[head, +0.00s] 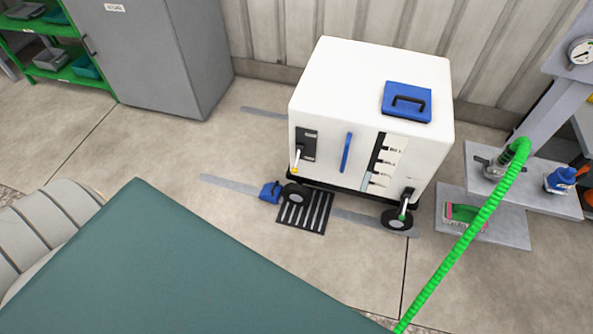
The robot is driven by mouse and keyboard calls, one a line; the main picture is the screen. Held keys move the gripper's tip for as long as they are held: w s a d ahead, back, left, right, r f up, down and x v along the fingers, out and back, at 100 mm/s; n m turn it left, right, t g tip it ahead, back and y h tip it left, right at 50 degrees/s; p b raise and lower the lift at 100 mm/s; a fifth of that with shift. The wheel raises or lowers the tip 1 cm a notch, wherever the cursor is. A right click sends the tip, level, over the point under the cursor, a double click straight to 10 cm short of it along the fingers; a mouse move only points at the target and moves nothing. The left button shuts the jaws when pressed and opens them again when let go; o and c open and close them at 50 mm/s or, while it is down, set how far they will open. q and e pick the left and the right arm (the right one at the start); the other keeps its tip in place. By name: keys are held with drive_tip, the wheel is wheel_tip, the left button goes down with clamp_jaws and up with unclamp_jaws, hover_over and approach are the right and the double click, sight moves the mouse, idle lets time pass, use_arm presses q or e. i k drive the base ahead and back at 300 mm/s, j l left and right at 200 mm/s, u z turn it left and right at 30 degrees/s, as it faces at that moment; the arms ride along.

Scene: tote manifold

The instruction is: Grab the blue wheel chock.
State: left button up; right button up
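The blue wheel chock (270,192) is on the floor, at the left side of the front left wheel (295,193) of a white wheeled cart (325,110). It sits close against the wheel; I cannot tell whether they touch. Neither of my grippers shows in the head view.
A dark slotted floor grate (306,214) lies under the cart's front edge. A green hose (463,240) runs down on the right from a pipe fitting on a grey slab (553,200). A grey cabinet (140,50) and green shelf (88,80) stand back left. Floor left of the chock is open.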

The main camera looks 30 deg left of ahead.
sight(272, 191)
drive_tip(key=i+j+z, duration=0.1)
drive_tip(key=j+z, duration=0.4)
drive_tip(key=j, duration=0.2)
drive_tip(key=j+z, duration=0.5)
drive_tip(key=j, duration=0.2)
